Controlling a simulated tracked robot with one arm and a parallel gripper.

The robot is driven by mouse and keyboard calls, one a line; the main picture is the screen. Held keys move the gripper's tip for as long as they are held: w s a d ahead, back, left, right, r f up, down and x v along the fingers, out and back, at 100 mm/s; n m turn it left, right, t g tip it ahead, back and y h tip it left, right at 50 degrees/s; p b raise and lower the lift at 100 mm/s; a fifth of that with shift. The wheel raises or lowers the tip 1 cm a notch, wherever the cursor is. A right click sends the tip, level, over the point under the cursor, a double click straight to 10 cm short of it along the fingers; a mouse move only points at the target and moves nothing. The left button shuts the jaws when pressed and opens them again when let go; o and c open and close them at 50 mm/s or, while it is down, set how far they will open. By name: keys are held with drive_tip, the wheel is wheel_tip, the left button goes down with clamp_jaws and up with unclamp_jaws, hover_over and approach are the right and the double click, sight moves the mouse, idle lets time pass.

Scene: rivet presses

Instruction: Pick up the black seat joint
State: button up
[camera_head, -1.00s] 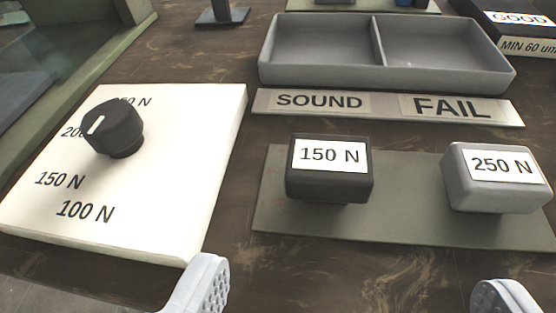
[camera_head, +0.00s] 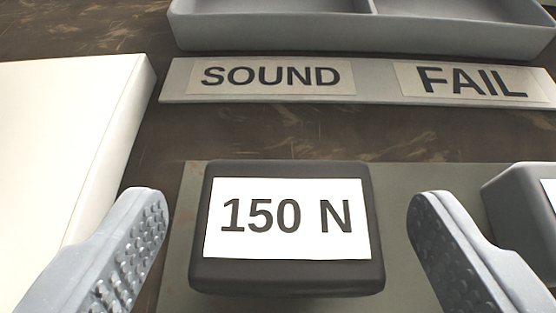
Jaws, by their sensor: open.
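The black seat joint (camera_head: 286,278) is a dark block with a white "150 N" label on its face. It sits on a grey-green mat (camera_head: 430,178) at the lower middle of the view. My gripper (camera_head: 287,225) is open, with one light grey studded finger on the left of the block and the other on the right. A gap shows on both sides, and neither finger appears to touch it. The underside of the block is hidden.
A white panel (camera_head: 60,140) lies at the left. Behind are a strip marked SOUND and FAIL (camera_head: 376,82) and a grey two-compartment tray (camera_head: 290,38).

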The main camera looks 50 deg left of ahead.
drive_tip(key=shift+w+a+f, duration=0.15)
drive_tip(key=shift+a, duration=0.05)
drive_tip(key=c, duration=1.1)
drive_tip(key=shift+o, duration=0.2)
